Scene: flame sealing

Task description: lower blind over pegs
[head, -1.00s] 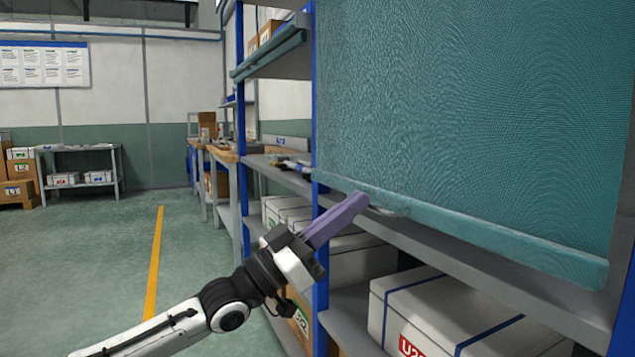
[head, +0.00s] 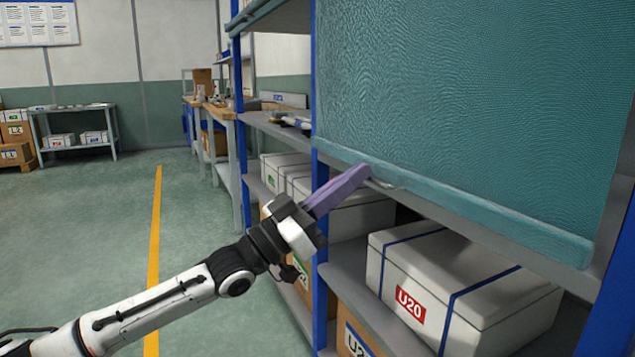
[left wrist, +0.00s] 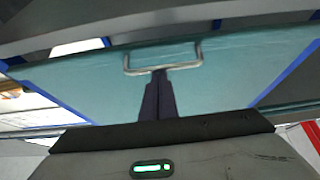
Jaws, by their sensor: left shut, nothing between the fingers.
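The teal blind (head: 470,110) hangs across the upper front of the shelf rack. Its thick bottom bar (head: 480,208) is at the level of a middle shelf. A metal loop handle (left wrist: 163,62) on the blind shows in the left wrist view; in the head view it is mostly hidden behind the fingers. My left gripper (head: 362,174) has purple fingers, shut and empty, with the tips at the handle and the blind's lower edge. In the left wrist view the fingertips (left wrist: 158,75) overlap the handle's bar; I cannot tell whether they touch it. I see no pegs. My right gripper is not in view.
A blue rack post (head: 322,230) stands just right of my left gripper. White box U20 (head: 470,275) sits on the shelf below the blind, with more boxes to its left. The floor at left is open, with a yellow line (head: 155,240).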

